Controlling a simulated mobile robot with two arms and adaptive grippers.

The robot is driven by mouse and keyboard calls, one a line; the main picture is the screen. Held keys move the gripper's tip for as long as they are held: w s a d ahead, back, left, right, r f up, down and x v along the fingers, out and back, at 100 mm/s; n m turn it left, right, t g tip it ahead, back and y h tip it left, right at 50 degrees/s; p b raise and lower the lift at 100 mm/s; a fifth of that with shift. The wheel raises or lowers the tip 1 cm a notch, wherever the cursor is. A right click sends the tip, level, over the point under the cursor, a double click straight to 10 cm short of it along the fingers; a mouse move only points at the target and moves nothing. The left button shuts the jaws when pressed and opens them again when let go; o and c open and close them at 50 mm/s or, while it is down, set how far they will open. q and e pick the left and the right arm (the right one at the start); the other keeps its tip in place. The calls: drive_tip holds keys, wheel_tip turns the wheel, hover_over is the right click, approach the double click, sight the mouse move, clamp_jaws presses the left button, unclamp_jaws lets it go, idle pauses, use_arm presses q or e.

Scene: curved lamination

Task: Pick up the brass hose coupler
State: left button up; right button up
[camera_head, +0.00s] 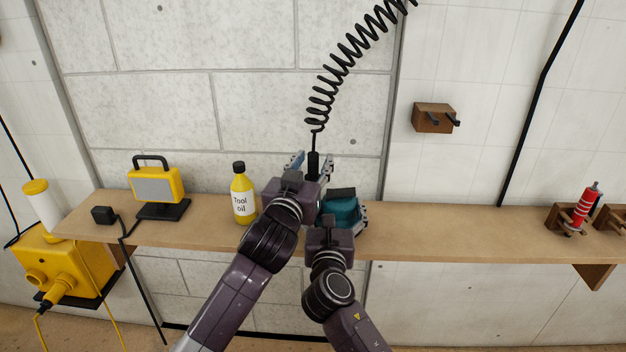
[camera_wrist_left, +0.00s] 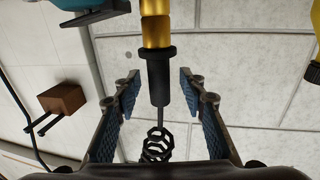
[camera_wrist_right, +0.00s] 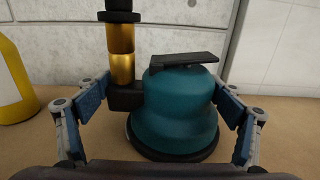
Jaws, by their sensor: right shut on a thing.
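The brass hose coupler (camera_wrist_right: 122,68) stands upright on the black inlet of a teal sander (camera_wrist_right: 178,105). A black hose end (camera_wrist_left: 158,78) joins it above and leads to the black coiled hose (camera_head: 340,80). The coupler also shows at the top of the left wrist view (camera_wrist_left: 156,28); my left arm hides it in the head view. My left gripper (camera_wrist_left: 158,92) is open, its fingers on both sides of the black hose end, apart from it. My right gripper (camera_wrist_right: 160,105) is shut on the sander, which rests on the wooden shelf (camera_head: 450,225).
A yellow tool oil bottle (camera_head: 242,195) stands left of the grippers. A yellow work lamp (camera_head: 158,188) is farther left. A wooden wall holder (camera_head: 432,118) hangs at right above the shelf. A red tool (camera_head: 584,208) sits at far right. The shelf between is clear.

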use_arm(q)
drive_tip(key=shift+w, duration=0.1)
clamp_jaws()
drive_tip(key=shift+r, duration=0.1)
idle(0.3)
wheel_tip(320, 180, up, 10)
drive_tip(key=shift+f, duration=0.1)
idle(0.3)
drive_tip(key=c, duration=0.7)
unclamp_jaws()
drive_tip(key=shift+c, duration=0.2)
clamp_jaws()
